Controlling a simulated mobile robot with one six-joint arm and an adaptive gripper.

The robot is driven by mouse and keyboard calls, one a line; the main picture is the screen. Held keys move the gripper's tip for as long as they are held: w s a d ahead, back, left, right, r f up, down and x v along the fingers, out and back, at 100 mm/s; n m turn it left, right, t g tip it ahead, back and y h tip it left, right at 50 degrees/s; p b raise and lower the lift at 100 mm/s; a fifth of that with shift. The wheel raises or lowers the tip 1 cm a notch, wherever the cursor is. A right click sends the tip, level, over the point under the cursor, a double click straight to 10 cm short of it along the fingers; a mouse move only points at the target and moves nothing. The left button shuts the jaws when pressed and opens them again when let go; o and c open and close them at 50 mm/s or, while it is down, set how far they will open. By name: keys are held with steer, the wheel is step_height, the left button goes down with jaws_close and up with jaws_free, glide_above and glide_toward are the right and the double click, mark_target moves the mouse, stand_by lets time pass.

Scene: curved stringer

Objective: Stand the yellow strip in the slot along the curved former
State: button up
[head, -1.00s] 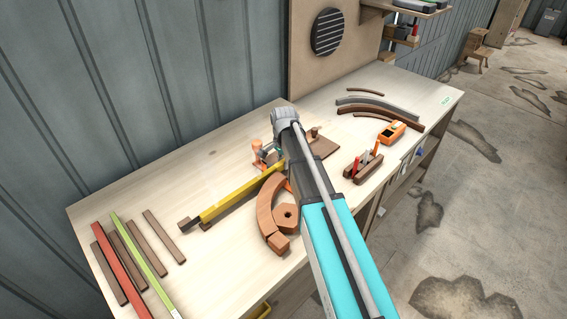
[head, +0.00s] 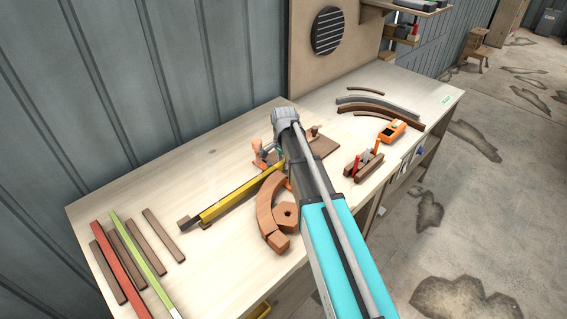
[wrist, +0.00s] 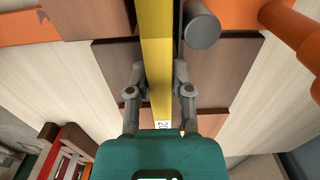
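The long yellow strip (head: 230,202) runs diagonally over the bench in the head view, with a dark band along its left side. In the wrist view the yellow strip (wrist: 158,60) passes between the two fingers of my gripper (wrist: 160,75), which look closed against its sides. In the head view my arm hides the gripper and the strip's far end. The orange-brown curved former (head: 266,208) lies just right of the strip. I cannot make out the slot clearly.
An orange-handled clamp (head: 258,148) stands behind the strip, and a grey round post (wrist: 203,28) is close to the right finger. Red (head: 110,255) and green (head: 140,255) strips lie at left. A tool holder (head: 362,166) and orange device (head: 392,131) sit at right.

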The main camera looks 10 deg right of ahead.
steer(key=o, duration=0.5)
step_height(320, 180, up, 10)
steer(key=p, duration=0.9)
steer(key=shift+f+p, duration=0.1)
steer(key=shift+p, duration=0.3)
stand_by(0.5)
steer(key=s+n, duration=0.3)
steer(key=s, duration=0.4)
steer(key=s+d+n, duration=0.1)
steer(key=s+n, duration=0.3)
steer(key=s, duration=0.3)
steer(key=s+n, duration=0.4)
steer(key=s, duration=0.3)
steer(key=shift+s+d, duration=0.15)
steer(key=shift+d, duration=0.15)
